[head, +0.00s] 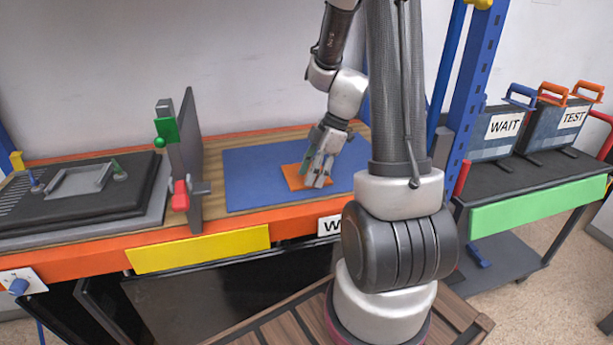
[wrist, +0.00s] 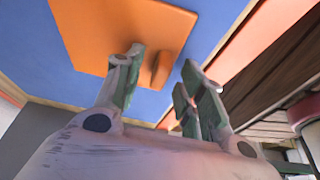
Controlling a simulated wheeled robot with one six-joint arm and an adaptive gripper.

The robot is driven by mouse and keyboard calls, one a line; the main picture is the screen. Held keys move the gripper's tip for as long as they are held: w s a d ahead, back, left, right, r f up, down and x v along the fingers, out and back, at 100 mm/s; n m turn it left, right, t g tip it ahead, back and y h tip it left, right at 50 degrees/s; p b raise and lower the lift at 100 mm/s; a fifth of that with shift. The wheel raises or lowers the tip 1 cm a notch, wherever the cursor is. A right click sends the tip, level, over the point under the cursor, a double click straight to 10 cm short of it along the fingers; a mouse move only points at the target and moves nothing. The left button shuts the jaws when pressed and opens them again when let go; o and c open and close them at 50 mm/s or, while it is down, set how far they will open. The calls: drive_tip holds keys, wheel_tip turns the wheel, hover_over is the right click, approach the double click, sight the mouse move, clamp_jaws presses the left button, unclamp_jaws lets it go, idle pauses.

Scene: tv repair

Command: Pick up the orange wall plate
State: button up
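The orange wall plate (head: 291,177) lies flat on the blue mat (head: 245,182) on the workbench. In the wrist view the plate (wrist: 100,28) fills the upper middle, and a small raised orange tab (wrist: 161,68) stands out from it. My gripper (head: 317,178) is low over the right part of the plate, pointing down. In the wrist view my gripper (wrist: 163,60) is open. The tab shows between its two green-padded fingers, with a gap visible on the right side. The left fingertip appears close to the tab; whether it touches is unclear.
A dark upright panel with green and red clamps (head: 190,145) stands left of the mat. A black fixture (head: 75,195) lies farther left. Right of my arm are a blue post (head: 474,85) and a rack holding WAIT (head: 504,125) and TEST (head: 572,118) units.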

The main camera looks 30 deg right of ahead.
clamp_jaws()
drive_tip(key=shift+r, duration=0.1)
